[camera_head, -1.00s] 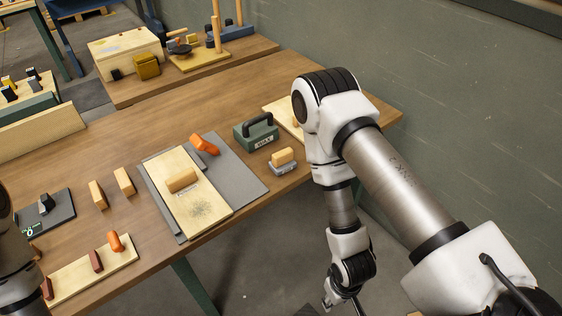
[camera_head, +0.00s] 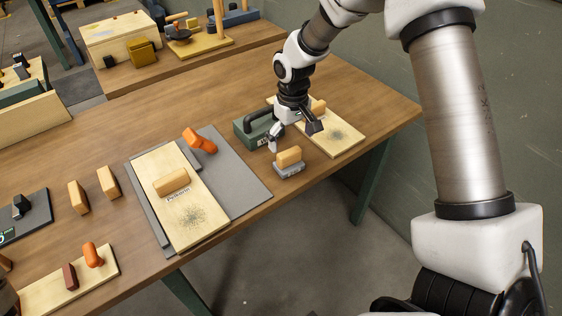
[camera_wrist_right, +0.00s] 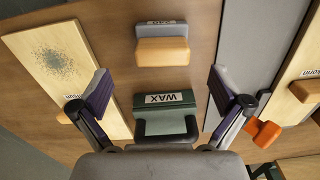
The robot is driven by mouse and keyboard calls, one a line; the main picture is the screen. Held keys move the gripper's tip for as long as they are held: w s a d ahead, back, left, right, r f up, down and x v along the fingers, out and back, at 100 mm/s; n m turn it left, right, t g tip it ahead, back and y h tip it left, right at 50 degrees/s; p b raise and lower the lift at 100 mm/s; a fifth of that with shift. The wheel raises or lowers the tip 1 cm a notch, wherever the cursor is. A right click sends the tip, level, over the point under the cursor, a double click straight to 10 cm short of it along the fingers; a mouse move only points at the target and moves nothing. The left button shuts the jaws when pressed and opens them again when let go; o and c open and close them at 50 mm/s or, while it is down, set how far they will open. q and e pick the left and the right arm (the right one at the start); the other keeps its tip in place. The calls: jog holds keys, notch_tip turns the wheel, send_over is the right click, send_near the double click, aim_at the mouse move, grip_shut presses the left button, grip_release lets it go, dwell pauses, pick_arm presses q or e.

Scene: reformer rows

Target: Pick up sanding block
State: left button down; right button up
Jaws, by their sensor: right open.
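The sanding block (camera_head: 289,160), with a tan wooden top on a grey labelled base, stands near the table's front edge. In the right wrist view the sanding block (camera_wrist_right: 162,52) lies beyond the fingertips, centred between them. My right gripper (camera_head: 294,135) is open and empty, above and just behind the block, close to the green WAX box. The fingers (camera_wrist_right: 160,88) are spread wide in the wrist view and do not touch the block. My left gripper is not in view.
The green WAX box (camera_head: 250,132) with a dark handle stands directly behind the block. A pale board (camera_head: 338,140) with a wooden handle lies to the right. A grey mat (camera_head: 233,175), an orange tool (camera_head: 200,141) and another pale board (camera_head: 205,219) lie to the left.

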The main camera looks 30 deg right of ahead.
aim_at(289, 152)
jog(key=shift+s+a+f, duration=0.2)
jog(key=shift+s+f, duration=0.25)
jog(key=shift+f, duration=0.3)
jog(key=f, duration=0.3)
jog(key=w+f+p, duration=0.1)
jog(key=f, duration=0.1)
jog(key=shift+w+d+f+p, duration=0.1)
jog(key=shift+w+f+p, duration=0.1)
jog(key=shift+f+p, duration=0.15)
jog(key=shift+s+f, duration=0.1)
jog(key=shift+s, duration=0.05)
jog(key=shift+f, duration=0.1)
jog(key=c, duration=1.3)
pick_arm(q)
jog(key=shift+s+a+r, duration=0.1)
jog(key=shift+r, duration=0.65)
